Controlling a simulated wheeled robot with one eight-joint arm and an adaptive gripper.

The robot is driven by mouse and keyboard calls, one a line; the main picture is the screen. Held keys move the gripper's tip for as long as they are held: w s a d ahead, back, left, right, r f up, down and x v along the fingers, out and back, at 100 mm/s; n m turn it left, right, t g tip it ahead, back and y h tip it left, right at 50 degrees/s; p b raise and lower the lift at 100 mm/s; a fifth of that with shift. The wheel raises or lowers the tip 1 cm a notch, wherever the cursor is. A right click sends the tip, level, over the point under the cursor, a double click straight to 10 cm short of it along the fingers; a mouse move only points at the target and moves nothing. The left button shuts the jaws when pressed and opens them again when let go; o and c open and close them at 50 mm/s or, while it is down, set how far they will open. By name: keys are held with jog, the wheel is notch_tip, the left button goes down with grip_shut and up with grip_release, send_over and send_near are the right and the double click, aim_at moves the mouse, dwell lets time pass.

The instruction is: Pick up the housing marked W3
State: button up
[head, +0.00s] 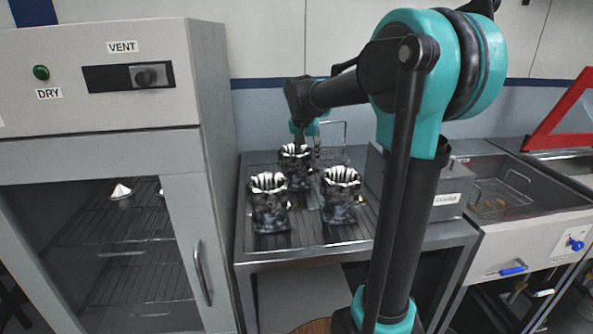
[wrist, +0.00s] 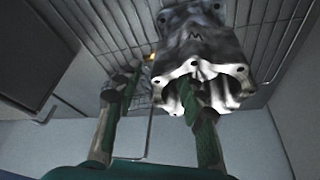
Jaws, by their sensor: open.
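Three mottled black-and-silver housings with scalloped open tops stand upright on the ribbed steel bench: front left (head: 270,208), front right (head: 340,200) and back (head: 295,172). Their marks are unreadable in the head view. My gripper (head: 298,143) is above the back housing, pointing down. In the wrist view, a housing (wrist: 205,50) bears a mark like an M or inverted W; no digit is legible. My gripper (wrist: 159,82) is open there. One finger overlaps the housing's open mouth and seems to reach in; the other is left of the housing, outside it. Contact cannot be told.
A drying cabinet (head: 185,80) stands close on the left. A grey box (head: 440,200) and a sink with a wire basket (head: 497,195) are on the right. A wire loop (head: 331,140) stands behind the back housing. Bare bench shows between the housings.

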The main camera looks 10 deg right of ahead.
jog(key=shift+w+d+f, duration=0.1)
jog(key=shift+w+f, duration=0.1)
jog(key=shift+f, duration=0.4)
jog(key=shift+c, duration=0.5)
grip_shut()
